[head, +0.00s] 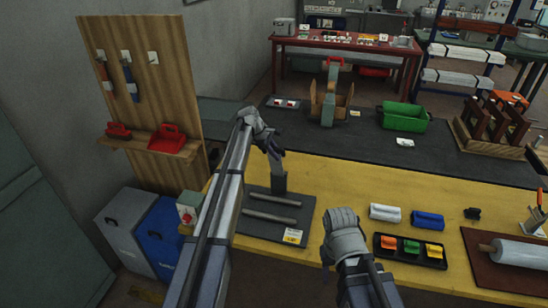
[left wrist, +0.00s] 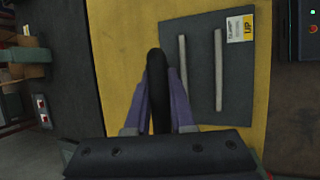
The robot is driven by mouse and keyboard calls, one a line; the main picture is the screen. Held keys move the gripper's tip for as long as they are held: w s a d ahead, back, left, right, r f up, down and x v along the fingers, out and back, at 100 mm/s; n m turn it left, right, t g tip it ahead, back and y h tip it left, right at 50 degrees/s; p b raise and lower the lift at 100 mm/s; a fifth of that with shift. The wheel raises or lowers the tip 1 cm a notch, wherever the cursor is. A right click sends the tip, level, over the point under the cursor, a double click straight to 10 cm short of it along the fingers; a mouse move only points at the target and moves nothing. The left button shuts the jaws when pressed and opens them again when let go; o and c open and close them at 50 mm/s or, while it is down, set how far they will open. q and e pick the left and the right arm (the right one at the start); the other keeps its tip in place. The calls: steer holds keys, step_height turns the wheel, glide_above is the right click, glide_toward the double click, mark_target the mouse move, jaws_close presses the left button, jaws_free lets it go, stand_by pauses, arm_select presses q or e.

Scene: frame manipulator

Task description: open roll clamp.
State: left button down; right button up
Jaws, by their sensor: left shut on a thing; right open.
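The roll clamp is a dark plate (head: 252,222) with two grey bars (head: 275,198) on the yellow bench; it also shows in the left wrist view (left wrist: 201,100). A dark upright handle (head: 279,183) stands at its far edge. In the left wrist view the handle (left wrist: 158,85) is black with a rounded end, between my purple-grey fingers. My left gripper (head: 274,160) is shut on the handle from above. My right gripper (head: 343,225) is over the bench to the right of the plate, open and empty; its fingertips are mostly hidden by its own body.
A label (head: 292,236) is on the plate's near right corner.

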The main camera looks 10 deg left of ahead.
arm_select(q)
steer(key=shift+w+d+r+p, duration=0.15)
steer(key=shift+w+r, duration=0.1)
steer(key=shift+w, duration=0.35)
steer(key=shift+w+a+r+p, duration=0.1)
steer(key=shift+w+r+p, duration=0.1)
steer(key=shift+w, duration=0.35)
steer(key=c, duration=0.8)
jaws_free()
steer(key=shift+o, duration=0.2)
